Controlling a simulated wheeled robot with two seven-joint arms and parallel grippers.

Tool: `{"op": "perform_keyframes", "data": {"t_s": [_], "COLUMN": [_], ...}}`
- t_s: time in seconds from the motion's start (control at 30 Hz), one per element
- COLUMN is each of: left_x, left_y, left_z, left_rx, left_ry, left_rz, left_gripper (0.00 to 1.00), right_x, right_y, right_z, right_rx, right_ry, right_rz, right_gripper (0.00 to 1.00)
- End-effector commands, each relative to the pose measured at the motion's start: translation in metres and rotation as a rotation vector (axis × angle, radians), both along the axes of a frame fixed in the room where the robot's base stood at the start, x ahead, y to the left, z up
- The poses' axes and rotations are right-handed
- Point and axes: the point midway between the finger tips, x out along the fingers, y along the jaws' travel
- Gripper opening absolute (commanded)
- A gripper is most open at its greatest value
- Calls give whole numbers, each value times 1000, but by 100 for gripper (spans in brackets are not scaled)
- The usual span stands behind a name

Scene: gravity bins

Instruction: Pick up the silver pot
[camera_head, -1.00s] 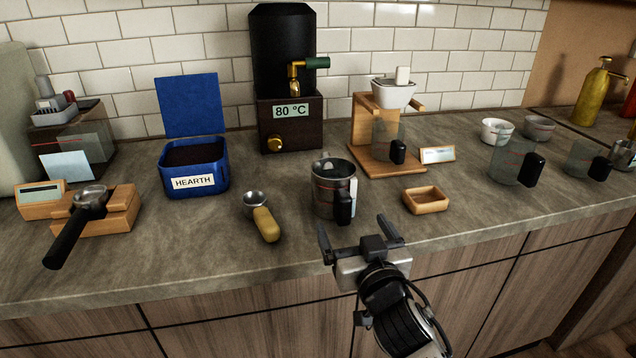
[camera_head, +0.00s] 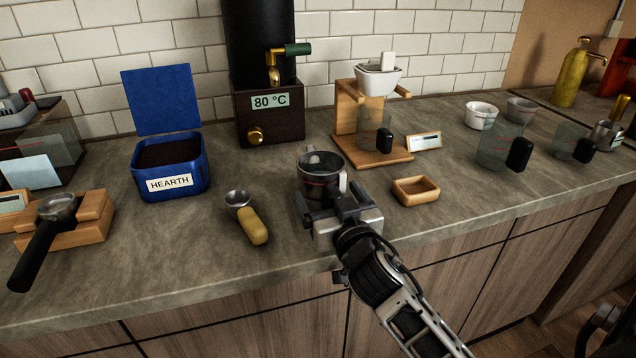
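A dark, shiny silver-grey pot (camera_head: 320,167) with a red line stands upright near the counter's front edge. My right gripper (camera_head: 329,196) is at its near side, with its two fingers spread apart. The fingers are at the pot's lower front, one toward each side. A small silver pitcher (camera_head: 607,133) stands at the far right, well away from the gripper. My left gripper is not in view.
A scoop with a yellow handle (camera_head: 254,226) lies left of the pot, and a small wooden tray (camera_head: 416,192) is right of it. The dispenser (camera_head: 270,117), blue canister (camera_head: 170,179) and wooden dripper stand (camera_head: 372,155) are behind. A portafilter (camera_head: 40,240) rests at left.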

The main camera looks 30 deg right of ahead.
Motion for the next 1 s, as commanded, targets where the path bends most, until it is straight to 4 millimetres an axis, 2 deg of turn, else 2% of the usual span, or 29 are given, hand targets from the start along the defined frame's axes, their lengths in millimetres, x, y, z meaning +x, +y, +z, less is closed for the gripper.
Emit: {"op": "perform_keyframes", "data": {"t_s": [0.03,0.3,0.73,0.87,1.0], "left_x": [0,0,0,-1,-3], "left_y": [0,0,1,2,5], "left_z": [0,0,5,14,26], "left_rx": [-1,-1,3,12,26], "left_ry": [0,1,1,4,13], "left_rz": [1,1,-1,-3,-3], "left_gripper": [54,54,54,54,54], "right_x": [0,0,1,2,5], "right_y": [0,0,2,4,9], "right_z": [0,0,7,20,43], "right_rx": [0,0,0,1,2], "right_ry": [0,0,-5,-5,-7], "right_rz": [1,1,4,9,18], "right_gripper": [73,0,0,0,0]}}
